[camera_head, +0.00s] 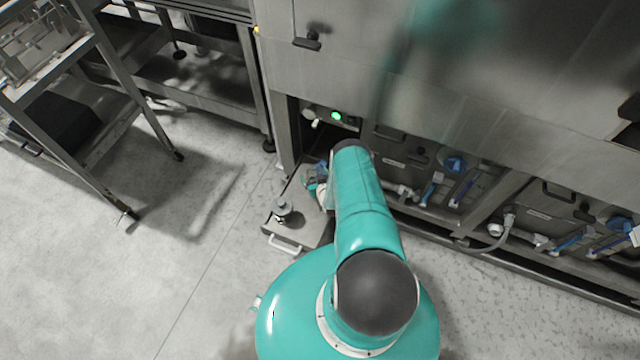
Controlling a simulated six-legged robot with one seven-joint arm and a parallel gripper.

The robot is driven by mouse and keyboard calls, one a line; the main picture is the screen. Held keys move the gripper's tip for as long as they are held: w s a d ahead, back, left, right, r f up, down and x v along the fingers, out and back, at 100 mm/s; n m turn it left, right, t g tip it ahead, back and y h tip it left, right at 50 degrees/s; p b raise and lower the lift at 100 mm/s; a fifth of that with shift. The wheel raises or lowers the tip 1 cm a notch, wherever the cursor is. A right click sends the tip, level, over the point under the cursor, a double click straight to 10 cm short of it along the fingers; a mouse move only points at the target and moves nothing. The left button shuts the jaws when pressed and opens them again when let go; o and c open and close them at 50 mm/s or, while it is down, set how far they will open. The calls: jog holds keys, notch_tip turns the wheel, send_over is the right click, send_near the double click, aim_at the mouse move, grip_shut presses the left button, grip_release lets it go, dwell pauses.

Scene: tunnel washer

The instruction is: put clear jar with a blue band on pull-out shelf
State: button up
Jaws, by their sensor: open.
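The pull-out shelf (266,229) is a grey metal drawer-like tray with a pale front handle, drawn out low at the left end of the machine. My gripper (314,182) seems to be the small teal and white part over the shelf's right side, open, mostly hidden by my teal arm. A bluish patch shows beside it, too small to tell whether it is the jar. The shelf's right part is hidden by my arm.
The big steel machine (480,90) stands behind, with a lit green button (336,116) above the shelf. A metal rack (110,120) stands at the left. The floor between rack and shelf is clear.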

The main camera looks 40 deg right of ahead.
jog(key=v, duration=1.1)
jog(key=shift+s, duration=0.2)
jog(key=shift+r, duration=0.15)
